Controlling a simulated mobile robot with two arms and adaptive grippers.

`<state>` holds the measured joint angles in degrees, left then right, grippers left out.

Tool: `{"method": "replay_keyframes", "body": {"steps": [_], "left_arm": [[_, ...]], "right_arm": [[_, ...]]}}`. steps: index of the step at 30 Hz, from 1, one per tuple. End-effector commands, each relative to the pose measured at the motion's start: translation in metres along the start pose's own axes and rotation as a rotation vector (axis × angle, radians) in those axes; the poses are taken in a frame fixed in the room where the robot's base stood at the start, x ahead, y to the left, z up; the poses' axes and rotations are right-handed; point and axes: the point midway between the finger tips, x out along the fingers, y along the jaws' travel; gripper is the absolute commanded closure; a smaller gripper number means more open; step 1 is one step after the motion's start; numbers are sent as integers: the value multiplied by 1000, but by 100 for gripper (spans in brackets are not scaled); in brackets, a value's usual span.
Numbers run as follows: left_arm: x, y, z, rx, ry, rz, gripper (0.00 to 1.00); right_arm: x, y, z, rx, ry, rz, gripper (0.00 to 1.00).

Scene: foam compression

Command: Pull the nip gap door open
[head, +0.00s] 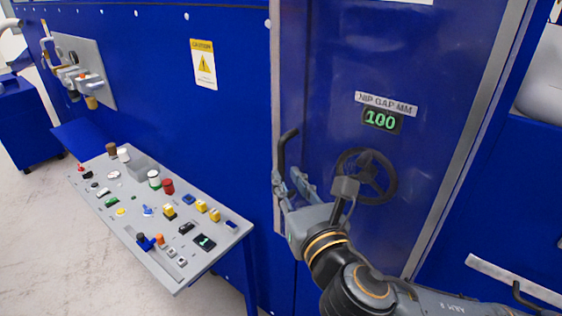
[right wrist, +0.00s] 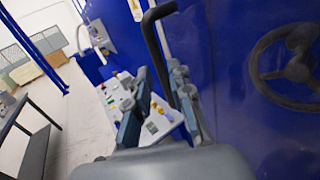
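The nip gap door (head: 420,60) is a tall blue panel between grey upright strips, and it looks shut. It carries a "NIP GAP MM" label (head: 386,104) above a green "100" display (head: 382,120). A black bar handle (head: 283,148) stands out at its left edge; it also shows in the right wrist view (right wrist: 150,32). My right gripper (head: 287,178) is at the handle's lower part. In the right wrist view its fingers (right wrist: 157,78) are apart, with the handle running down between them. Contact cannot be told. My left gripper is not in view.
A black handwheel (head: 366,175) is on the door, close to my right gripper. A sloping grey control console (head: 120,215) with several buttons and knobs stands to the left. A yellow caution sign (head: 203,64) is on the blue wall. Open floor (head: 60,270) lies at the lower left.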

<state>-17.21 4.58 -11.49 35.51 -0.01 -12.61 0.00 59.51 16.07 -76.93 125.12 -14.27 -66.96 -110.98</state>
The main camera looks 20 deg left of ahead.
Motion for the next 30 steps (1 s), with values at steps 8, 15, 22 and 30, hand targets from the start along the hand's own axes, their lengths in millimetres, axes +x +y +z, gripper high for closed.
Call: {"method": "replay_keyframes", "body": {"steps": [8, 15, 22, 30], "left_arm": [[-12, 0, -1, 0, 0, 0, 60], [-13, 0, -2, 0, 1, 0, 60], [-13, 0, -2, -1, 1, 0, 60], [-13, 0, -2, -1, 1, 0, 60]], "right_arm": [[38, 0, 1, 1, 1, -1, 79], [45, 0, 0, 2, 0, 0, 79], [45, 0, 0, 2, 0, 0, 91], [45, 0, 0, 1, 0, -1, 100]]}}
